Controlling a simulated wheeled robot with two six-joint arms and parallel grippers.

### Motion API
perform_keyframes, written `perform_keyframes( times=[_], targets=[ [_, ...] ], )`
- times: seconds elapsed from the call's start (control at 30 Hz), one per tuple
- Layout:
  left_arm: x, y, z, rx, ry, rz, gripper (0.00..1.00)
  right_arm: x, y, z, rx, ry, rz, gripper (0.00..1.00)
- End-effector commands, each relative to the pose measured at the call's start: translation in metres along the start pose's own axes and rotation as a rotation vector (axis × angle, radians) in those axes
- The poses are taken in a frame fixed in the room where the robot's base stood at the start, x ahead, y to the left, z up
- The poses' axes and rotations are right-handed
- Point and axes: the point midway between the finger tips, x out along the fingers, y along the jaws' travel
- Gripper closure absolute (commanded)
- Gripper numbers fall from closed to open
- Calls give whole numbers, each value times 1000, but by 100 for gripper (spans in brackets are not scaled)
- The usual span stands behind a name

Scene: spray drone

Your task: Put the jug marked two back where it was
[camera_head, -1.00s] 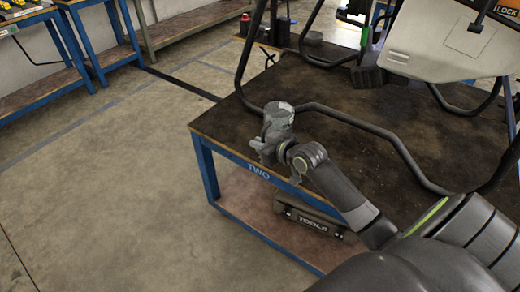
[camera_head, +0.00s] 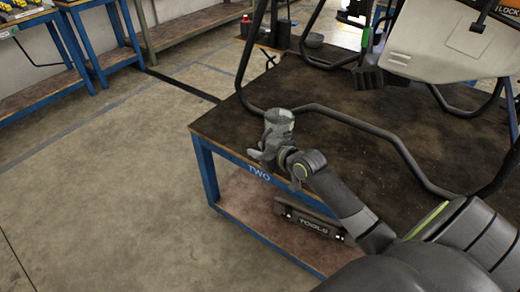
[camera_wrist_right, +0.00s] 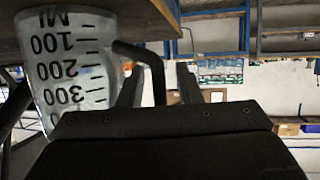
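A clear measuring jug (camera_head: 279,122) stands upright by the front left edge of the table lettered TWO (camera_head: 225,125). In the right wrist view, which is upside down, the jug (camera_wrist_right: 75,70) is at the left with its 100, 200 and 300 marks showing and its base at the wooden tabletop. No mark for two shows on the jug. My right gripper (camera_head: 264,153) is at the near side of the jug. Its two fingers (camera_wrist_right: 158,82) are apart, with the jug's dark handle (camera_wrist_right: 150,55) between them and a gap beside it. My left gripper is out of view.
A large drone with a black tube frame (camera_head: 345,118) and a pale tank (camera_head: 440,45) fills most of the tabletop. A tools box (camera_head: 313,222) lies on the lower shelf. Other benches stand at the back left. The floor at left is clear.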

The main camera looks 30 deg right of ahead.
Motion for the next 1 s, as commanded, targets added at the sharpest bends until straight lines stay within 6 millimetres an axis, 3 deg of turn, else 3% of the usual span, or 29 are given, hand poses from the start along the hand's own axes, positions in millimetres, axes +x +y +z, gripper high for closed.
perform_keyframes(
  times=[0.17, 0.5, 0.7, 1.0],
  targets=[
    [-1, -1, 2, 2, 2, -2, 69, -5, 1, -3, -2, -1, 1, 68],
    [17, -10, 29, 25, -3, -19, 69, -75, 1, -3, -5, -5, 1, 68],
    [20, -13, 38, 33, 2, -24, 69, -106, 1, -3, -4, -3, 1, 68],
    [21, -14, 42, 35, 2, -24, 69, -121, 0, -2, 0, 0, -1, 68]
  ],
)
